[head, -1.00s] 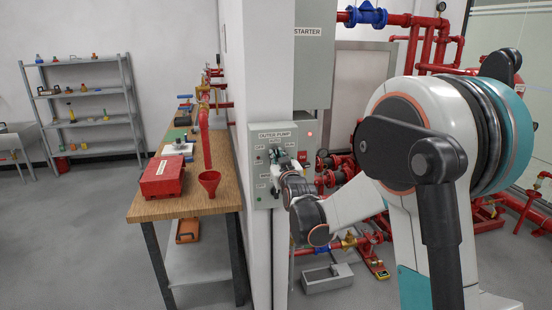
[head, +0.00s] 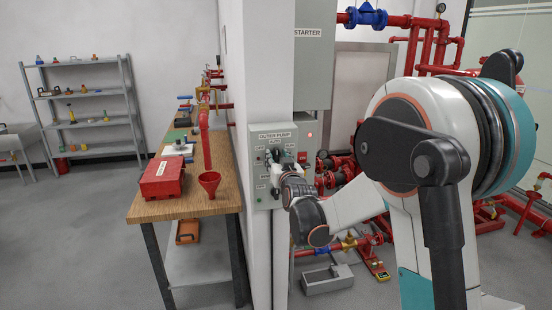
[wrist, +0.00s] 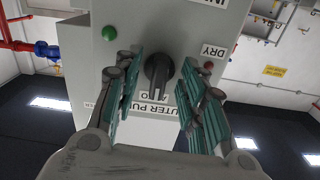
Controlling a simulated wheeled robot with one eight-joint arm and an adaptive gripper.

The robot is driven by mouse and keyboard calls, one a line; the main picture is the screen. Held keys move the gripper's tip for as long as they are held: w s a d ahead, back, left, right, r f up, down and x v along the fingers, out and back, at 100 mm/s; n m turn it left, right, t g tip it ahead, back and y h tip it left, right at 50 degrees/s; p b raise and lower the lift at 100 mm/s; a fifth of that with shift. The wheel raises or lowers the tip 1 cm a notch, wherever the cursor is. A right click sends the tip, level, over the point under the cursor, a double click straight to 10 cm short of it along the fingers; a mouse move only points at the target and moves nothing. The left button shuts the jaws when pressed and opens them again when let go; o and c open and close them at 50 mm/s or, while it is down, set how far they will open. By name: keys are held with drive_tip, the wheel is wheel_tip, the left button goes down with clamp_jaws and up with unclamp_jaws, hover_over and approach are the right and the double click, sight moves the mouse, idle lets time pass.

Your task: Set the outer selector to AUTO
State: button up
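The outer selector is a dark round knob (wrist: 158,68) with a raised bar, on the grey OUTER PUMP panel (head: 262,203). The wrist view shows the panel upside down. The bar stands nearly upright there, its lower end towards the partly hidden AUTO label (wrist: 152,103). My gripper (wrist: 162,72) is open, one teal-padded finger on each side of the knob, with gaps visible between pads and knob. In the head view my gripper (head: 281,168) is in front of the panel, and its wrist partly covers the panel's lower right.
A green lamp (wrist: 109,33) and a red lamp (wrist: 208,66) by the DRY label flank the knob. A STARTER cabinet (head: 313,70) hangs above right. A wooden bench (head: 215,198) with a red toolbox (head: 162,180) stands left of the wall. Red pipework is behind my arm.

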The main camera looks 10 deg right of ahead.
drive_tip(key=shift+s, duration=3)
drive_tip(key=s+f+g, duration=0.3)
drive_tip(key=s+g, duration=0.2)
drive_tip(key=s, duration=1.5)
drive_tip(key=s+f+g, duration=0.4)
drive_tip(key=s+g, duration=0.2)
drive_tip(key=s, duration=1.5)
drive_tip(key=shift+n, duration=0.3)
